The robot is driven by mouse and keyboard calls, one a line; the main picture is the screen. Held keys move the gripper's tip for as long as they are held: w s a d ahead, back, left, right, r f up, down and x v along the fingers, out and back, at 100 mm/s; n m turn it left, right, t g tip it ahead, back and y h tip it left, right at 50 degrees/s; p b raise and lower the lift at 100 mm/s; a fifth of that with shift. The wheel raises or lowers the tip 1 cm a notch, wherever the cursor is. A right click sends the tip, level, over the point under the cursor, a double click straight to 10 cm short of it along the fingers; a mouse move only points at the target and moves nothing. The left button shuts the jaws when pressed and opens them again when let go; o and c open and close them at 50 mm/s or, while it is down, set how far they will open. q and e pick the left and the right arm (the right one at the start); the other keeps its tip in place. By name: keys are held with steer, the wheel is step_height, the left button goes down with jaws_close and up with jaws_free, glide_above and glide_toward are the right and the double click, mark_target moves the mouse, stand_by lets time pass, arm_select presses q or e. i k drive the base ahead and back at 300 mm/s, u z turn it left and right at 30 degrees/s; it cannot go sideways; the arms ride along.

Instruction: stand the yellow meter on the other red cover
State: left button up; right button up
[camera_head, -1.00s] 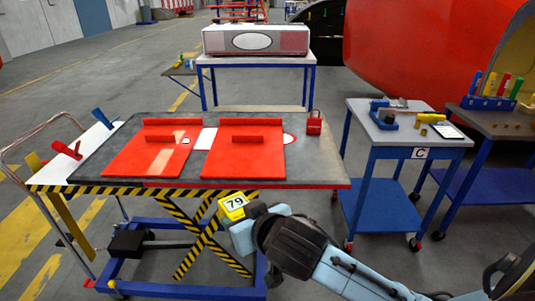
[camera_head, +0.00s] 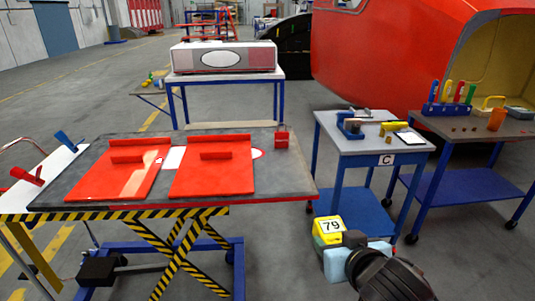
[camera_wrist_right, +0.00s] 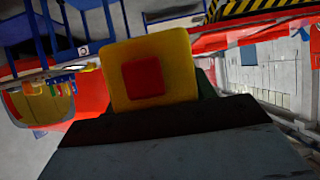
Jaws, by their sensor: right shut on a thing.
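Two red covers lie on the lift table: the left cover (camera_head: 112,182) and the right cover (camera_head: 212,180), each with a raised red bar. Neither has a meter on it. My left gripper is not in view.
The lift table (camera_head: 285,180) has a red padlock-like block (camera_head: 281,138) at its back right corner. A grey-topped trolley marked C (camera_head: 365,150) stands to the right, with tools on top. A darker bench (camera_head: 480,135) stands beyond. Floor between table and trolley is clear.

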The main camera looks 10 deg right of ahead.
mark_target(213, 179)
steer(key=z, duration=0.15)
steer(key=i, duration=1.55)
steer(key=u, duration=0.6)
